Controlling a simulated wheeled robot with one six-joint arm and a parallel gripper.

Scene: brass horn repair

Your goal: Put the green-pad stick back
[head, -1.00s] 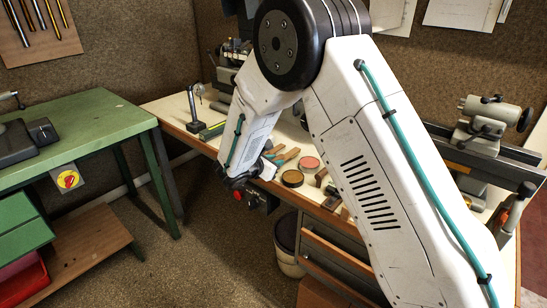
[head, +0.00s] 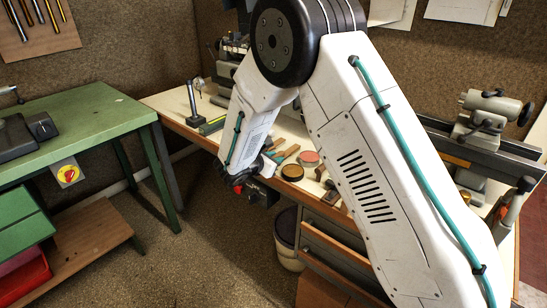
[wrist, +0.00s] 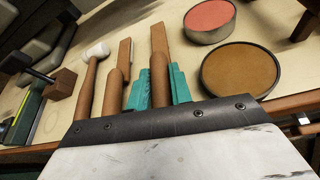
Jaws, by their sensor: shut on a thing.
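In the wrist view my gripper (wrist: 160,92) has two teal fingers, shut around the brown handle of a flat wooden stick (wrist: 159,42). The stick points away from me over the pale bench top. No green pad shows on it, and I cannot tell whether it touches the bench. A second, similar wooden stick (wrist: 125,52) lies just left of the fingers, roughly parallel. In the head view my gripper is at the front edge of the bench (head: 178,119), with its fingertips mostly hidden by my wrist.
A white-headed mallet (wrist: 97,51) lies left of the sticks. A round brown-topped tin (wrist: 243,69) and a pink-topped tin (wrist: 210,17) stand to the right. A wooden block (wrist: 63,84) is at left. A bin (head: 286,235) stands below the bench.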

